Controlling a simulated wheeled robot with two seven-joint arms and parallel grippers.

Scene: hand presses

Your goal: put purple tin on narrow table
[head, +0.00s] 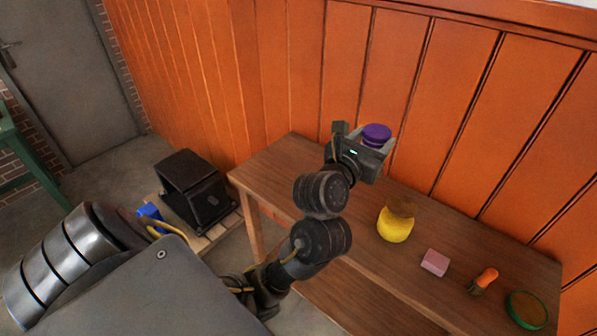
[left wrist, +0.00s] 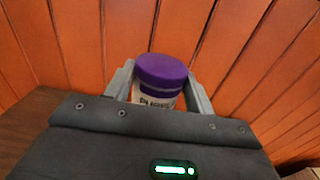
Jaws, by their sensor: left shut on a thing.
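The purple tin (head: 376,133) is in my left gripper (head: 378,143), at the far part of the wooden narrow table (head: 290,160), near the orange plank wall. In the left wrist view the tin (left wrist: 160,75) shows a purple lid and a pale label with dark lettering, between the two grey fingers of the left gripper (left wrist: 160,92). The gripper is shut on it. The tin looks upright. Its lower part is hidden by the gripper body, so I cannot tell whether it touches the tabletop. My right gripper is not in view.
On the table stand a yellow object with a brown top (head: 394,226), a pink block (head: 434,262), an orange-handled item (head: 485,279) and a green round dish (head: 527,309). The table's far left end is clear. A black box-shaped thing (head: 192,185) stands left of the table.

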